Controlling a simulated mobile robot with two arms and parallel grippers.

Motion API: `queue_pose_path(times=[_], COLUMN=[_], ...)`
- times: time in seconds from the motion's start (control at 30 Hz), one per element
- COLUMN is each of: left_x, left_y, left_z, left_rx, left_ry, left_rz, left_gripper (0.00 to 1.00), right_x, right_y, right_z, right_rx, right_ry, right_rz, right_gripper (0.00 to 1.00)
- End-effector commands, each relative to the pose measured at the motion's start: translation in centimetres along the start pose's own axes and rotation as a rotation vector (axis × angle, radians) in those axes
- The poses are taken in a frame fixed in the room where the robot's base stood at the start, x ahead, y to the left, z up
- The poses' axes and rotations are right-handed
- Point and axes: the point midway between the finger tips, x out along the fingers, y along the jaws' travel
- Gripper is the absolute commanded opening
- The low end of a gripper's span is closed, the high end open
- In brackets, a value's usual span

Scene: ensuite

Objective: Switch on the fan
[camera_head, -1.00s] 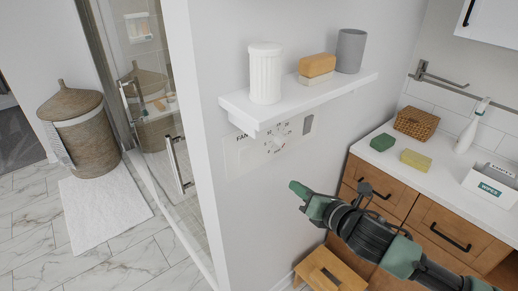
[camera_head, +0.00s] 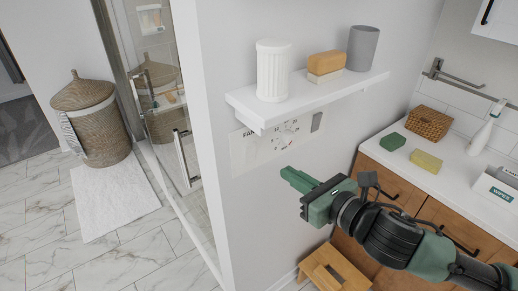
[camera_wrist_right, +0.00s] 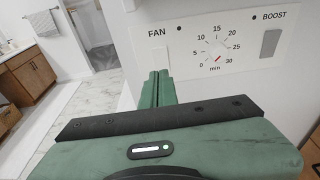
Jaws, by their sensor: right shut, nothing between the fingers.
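A white control panel (camera_head: 248,157) is on the wall under the shelf; it also shows in the right wrist view (camera_wrist_right: 185,38). There, a white rocker switch (camera_wrist_right: 160,62) sits under the word FAN, a minute dial (camera_wrist_right: 216,53) is in the middle, and a grey switch (camera_wrist_right: 270,43) is under BOOST. My right gripper (camera_head: 286,173) is shut and empty, just below the panel in the head view. In the right wrist view its green fingertips (camera_wrist_right: 159,76) are just below the FAN switch and cover its lower part. Contact cannot be told. My left gripper is not in view.
A shelf (camera_head: 240,101) with a white cup (camera_head: 273,72), soap and a grey tumbler juts out above the panel. A counter (camera_head: 455,168) with sponges and a basket is at the right. A wooden stool (camera_head: 335,268) stands below. Floor at left is mostly clear.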

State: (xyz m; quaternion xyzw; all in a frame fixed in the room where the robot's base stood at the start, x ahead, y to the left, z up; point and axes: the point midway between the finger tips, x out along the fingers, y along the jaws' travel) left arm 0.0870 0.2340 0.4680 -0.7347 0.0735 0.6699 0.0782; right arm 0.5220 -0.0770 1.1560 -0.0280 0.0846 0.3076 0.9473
Motion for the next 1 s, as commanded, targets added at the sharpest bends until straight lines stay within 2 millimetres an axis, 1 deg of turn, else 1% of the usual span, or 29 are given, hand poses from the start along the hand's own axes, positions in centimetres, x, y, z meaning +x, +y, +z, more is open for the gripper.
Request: queue_pose_path(times=[0.03,0.1,0.3,0.4,0.5,0.6,0.7,1.0], left_x=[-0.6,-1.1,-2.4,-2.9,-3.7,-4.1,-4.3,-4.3], left_y=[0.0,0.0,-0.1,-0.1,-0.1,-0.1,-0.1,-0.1], left_z=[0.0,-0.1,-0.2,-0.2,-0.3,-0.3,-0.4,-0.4], left_rx=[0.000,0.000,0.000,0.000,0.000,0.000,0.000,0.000], left_ry=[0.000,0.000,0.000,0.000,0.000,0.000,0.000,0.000], left_rz=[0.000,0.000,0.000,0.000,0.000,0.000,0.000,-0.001], left_gripper=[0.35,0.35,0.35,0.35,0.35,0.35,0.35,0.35], right_x=[0.9,2.3,6.7,8.7,10.2,11.2,11.8,12.1], right_y=[0.1,0.1,0.1,0.1,0.1,0.1,0.1,0.1], right_z=[0.4,0.5,0.4,0.4,1.1,1.3,1.3,1.3], right_rx=[0.005,0.005,0.006,0.004,0.003,0.003,0.002,0.000], right_ry=[-0.001,-0.002,-0.001,0.000,-0.002,0.000,-0.001,0.000], right_rz=[0.002,0.002,0.001,0.001,0.001,0.001,0.001,0.001], right_gripper=[0.00,0.00,0.00,0.00,0.00,0.00,0.00,0.00])
